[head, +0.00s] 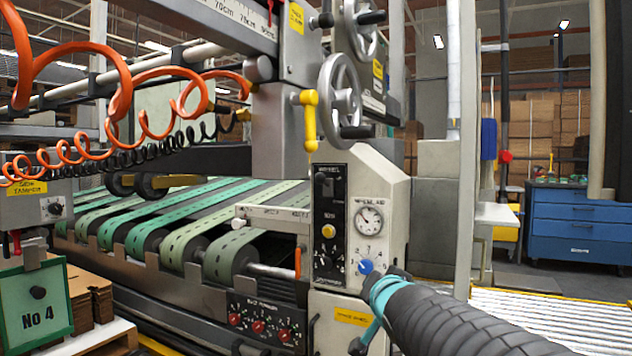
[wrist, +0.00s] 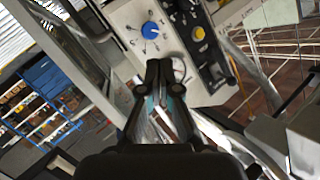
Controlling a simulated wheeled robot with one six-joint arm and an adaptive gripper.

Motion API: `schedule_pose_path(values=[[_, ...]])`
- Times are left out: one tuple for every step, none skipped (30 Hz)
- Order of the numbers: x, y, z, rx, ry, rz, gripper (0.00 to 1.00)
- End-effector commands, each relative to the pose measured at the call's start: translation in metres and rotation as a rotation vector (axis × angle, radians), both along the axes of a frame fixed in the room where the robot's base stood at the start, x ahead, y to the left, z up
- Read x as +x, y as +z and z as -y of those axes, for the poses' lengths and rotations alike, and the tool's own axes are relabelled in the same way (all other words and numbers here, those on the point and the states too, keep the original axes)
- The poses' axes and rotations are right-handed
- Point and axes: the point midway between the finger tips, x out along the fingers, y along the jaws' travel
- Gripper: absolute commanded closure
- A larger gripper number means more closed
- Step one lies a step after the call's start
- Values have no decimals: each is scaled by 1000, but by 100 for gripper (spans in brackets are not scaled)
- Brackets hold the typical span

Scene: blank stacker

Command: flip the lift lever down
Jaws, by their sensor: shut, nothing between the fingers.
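I cannot read a label that names the lift lever. The panel carries a blue knob (head: 365,267), a gauge (head: 368,219) and a black strip with a yellow button (head: 328,231). In the wrist view my gripper (wrist: 159,72) is shut and empty, in front of the panel near the blue knob (wrist: 150,30). It partly covers the gauge. Contact cannot be told.
Handwheels (head: 340,95) stick out above the panel. A conveyor with green belts (head: 165,215) lies to the left, behind orange coiled hoses (head: 125,95). Red knobs (head: 258,326) sit below.

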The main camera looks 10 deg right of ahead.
Motion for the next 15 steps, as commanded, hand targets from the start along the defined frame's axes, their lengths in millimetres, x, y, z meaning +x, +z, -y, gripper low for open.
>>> schedule_pose_path(values=[[19, 14, 3, 33, 0, 62, 100], [28, 23, 4, 55, 2, 101, 100], [40, 34, 5, 89, 11, 154, 100], [49, 43, 5, 112, 20, 192, 100], [57, 51, 5, 139, 30, 231, 100], [68, 62, 5, 172, 47, 280, 100], [76, 69, 5, 198, 62, 315, 100], [83, 76, 4, 223, 78, 349, 100], [92, 86, 3, 257, 103, 395, 100], [99, 92, 3, 284, 123, 427, 100], [105, 98, 2, 309, 145, 458, 100], [112, 106, 1, 341, 175, 495, 100], [117, 111, 0, 366, 197, 521, 100], [121, 116, -1, 387, 220, 545, 100], [126, 121, -2, 416, 251, 573, 100]])
